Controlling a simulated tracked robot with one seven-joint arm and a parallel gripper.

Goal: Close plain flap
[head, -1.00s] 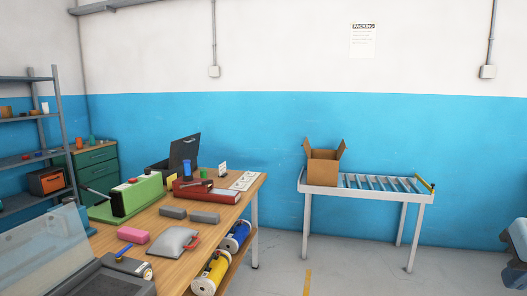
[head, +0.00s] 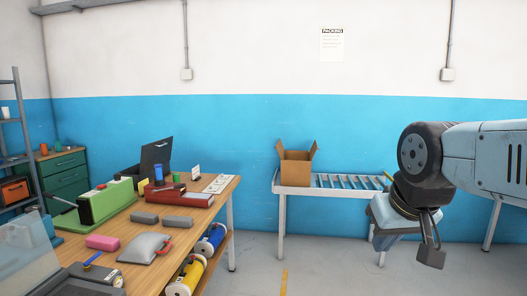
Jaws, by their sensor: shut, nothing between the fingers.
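An open cardboard box (head: 296,172) stands on the left end of the roller conveyor (head: 345,191). Its left flap (head: 280,149) and right flap (head: 312,151) stand up, leaning outward. The box is too small in view to tell which flap is plain, and any other flaps are not clear. My gripper (head: 431,256) hangs at the right, shut and empty, pointing down. It is much closer to the camera than the box and well apart from it.
A wooden workbench (head: 205,201) with several items fills the left front. Yellow and blue rolls (head: 186,277) sit under its right side. Grey floor (head: 330,265) is open before the conveyor. My arm hides part of the conveyor's right end.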

